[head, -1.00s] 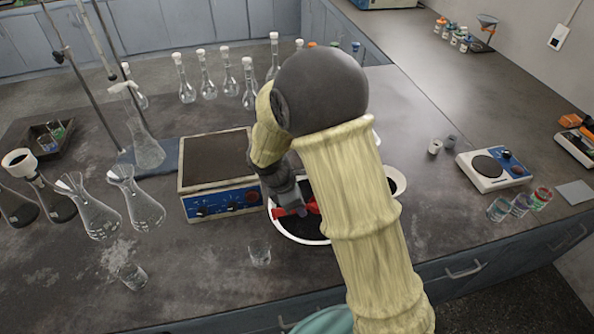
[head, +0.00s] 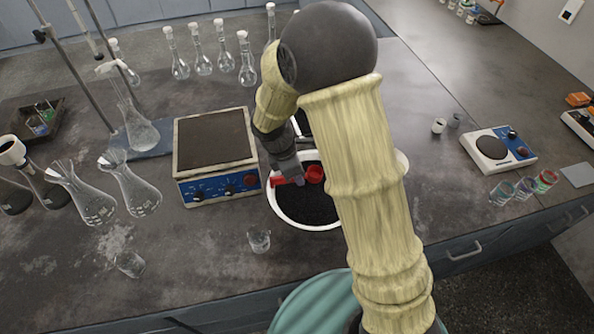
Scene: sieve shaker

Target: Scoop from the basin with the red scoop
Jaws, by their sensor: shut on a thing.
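The basin (head: 283,213) is a white-rimmed round vessel holding dark granular material, near the front of the bench at the centre of the head view. The red scoop (head: 314,174) is over the far part of the basin, its cup to the right and a red part to the left of the fingers. My gripper (head: 292,178) points down over the basin and is shut on the scoop. Whether the scoop touches the material, and what its cup holds, I cannot tell. My arm hides the basin's right part.
A hotplate box (head: 217,162) with blue front stands just left of the basin. A small glass beaker (head: 259,240) stands at its front left. Flasks (head: 130,185) crowd the left, with volumetric flasks (head: 247,62) behind. A balance-like device (head: 497,148) stands at right.

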